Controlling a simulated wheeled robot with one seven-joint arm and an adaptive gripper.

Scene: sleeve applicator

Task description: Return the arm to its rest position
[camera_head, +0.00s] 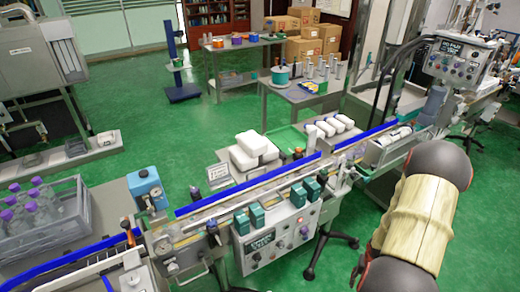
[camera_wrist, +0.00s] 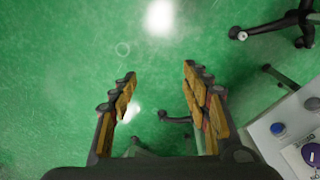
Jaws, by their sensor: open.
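My gripper (camera_wrist: 159,85) shows in the wrist view with its two fingers spread wide apart. Nothing is between the fingers; only green floor (camera_wrist: 70,50) and part of a dark chair base show beyond them. In the head view, a part of my arm with a pale covering and dark joints fills the lower right. The gripper itself does not show in the head view.
A conveyor with a control panel (camera_head: 277,242) runs diagonally across the middle, with bottles (camera_head: 400,134) on its right part. A crate of purple-capped bottles (camera_head: 70,233) stands at left. Black chair legs (camera_head: 330,242) stand below the panel. Open green floor (camera_head: 135,80) lies behind the conveyor.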

